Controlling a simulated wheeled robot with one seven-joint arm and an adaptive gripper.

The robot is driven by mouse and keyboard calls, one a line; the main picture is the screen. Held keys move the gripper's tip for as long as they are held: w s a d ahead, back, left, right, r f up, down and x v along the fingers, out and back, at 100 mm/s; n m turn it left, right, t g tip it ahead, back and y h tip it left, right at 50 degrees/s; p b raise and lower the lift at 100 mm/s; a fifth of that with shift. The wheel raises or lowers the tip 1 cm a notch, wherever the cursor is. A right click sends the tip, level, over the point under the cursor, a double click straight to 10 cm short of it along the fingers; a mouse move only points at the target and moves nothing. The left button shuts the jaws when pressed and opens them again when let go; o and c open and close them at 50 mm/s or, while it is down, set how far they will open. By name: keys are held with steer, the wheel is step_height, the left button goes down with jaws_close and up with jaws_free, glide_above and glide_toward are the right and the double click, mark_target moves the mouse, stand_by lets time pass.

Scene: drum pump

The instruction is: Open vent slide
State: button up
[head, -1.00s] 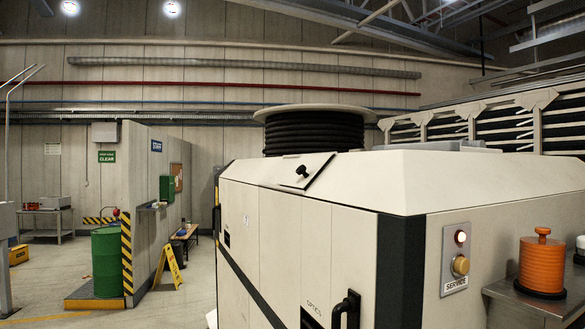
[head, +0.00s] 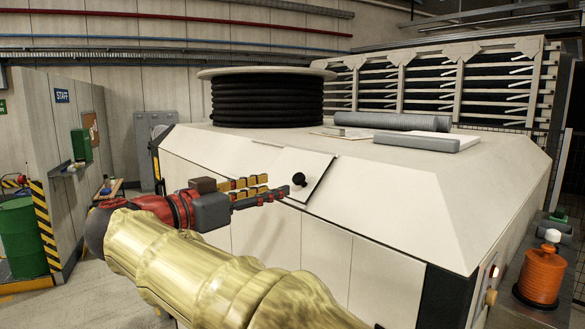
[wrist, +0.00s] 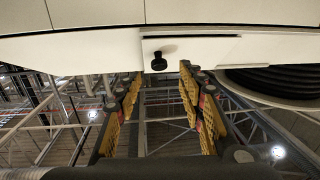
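The vent slide is a pale plate (head: 312,166) on the sloped upper edge of the white machine housing, with a dark edge line on its right. A black knob (head: 299,179) stands out from it. The plate (wrist: 205,48) and knob (wrist: 158,64) also show in the wrist view. My gripper (head: 277,186) is just left of the knob in the head view. In the wrist view, my gripper (wrist: 161,77) is open, with its yellow-padded fingers apart and the knob between and just beyond their tips. No contact with the knob is visible. Nothing is between the fingers.
The white housing (head: 440,200) fills the middle and right. A black hose reel (head: 267,100) stands on top behind the slide. A grey roll (head: 378,121) and flat block (head: 412,141) lie on top to the right. An orange canister (head: 541,275) is at far right.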

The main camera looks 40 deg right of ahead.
mark_target(297, 178)
steer(key=d, duration=0.2)
steer(key=d+p, duration=0.1)
steer(key=d, duration=0.2)
steer(key=w+d, duration=0.1)
steer(key=d, duration=0.1)
steer(key=shift+d+r+p, duration=0.3)
steer(key=shift+d+p, duration=0.1)
steer(key=shift+c, duration=1.4)
jaws_close()
